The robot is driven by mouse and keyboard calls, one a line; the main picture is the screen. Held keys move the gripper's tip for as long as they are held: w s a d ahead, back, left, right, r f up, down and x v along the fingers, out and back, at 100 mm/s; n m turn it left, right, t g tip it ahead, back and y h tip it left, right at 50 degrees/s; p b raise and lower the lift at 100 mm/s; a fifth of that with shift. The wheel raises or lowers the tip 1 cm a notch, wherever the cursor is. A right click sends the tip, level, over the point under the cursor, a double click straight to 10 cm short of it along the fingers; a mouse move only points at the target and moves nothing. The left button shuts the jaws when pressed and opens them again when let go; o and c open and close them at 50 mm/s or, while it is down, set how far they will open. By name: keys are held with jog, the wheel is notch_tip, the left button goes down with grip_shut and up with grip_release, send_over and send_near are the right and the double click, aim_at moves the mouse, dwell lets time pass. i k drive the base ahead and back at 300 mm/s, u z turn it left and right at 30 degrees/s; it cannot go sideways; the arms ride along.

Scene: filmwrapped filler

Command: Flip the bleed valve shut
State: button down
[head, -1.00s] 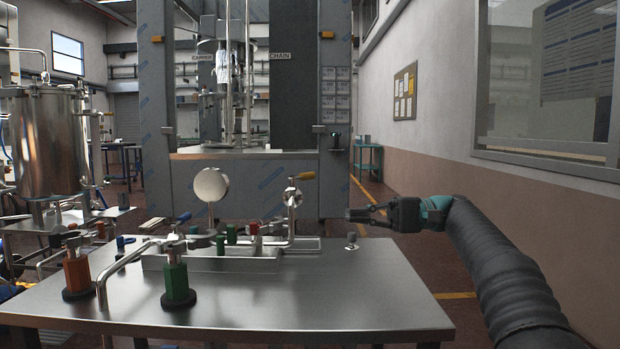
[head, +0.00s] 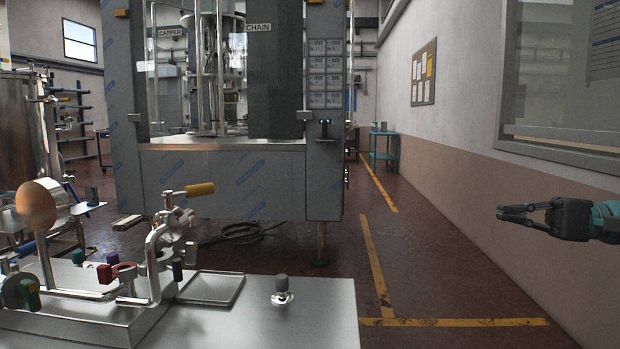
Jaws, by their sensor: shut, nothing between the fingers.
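A valve with a yellow lever handle (head: 190,190) sits atop a bent steel pipe assembly (head: 158,245) on the steel table. Its handle points right, roughly level. A smaller steel fitting shows below it. No label shows which valve is the bleed valve. My gripper (head: 503,213) is at the far right of the head view, pointing left. It is shut and empty, in the air beyond the table's right edge, well apart from the valve.
The floor (head: 440,270) right of the table is clear.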

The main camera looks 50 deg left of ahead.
aim_at(207, 189)
jog(key=u, duration=0.35)
jog(key=i, duration=1.2)
jog(key=u, duration=1.4)
jog(key=i, duration=0.65)
jog(key=u, duration=0.55)
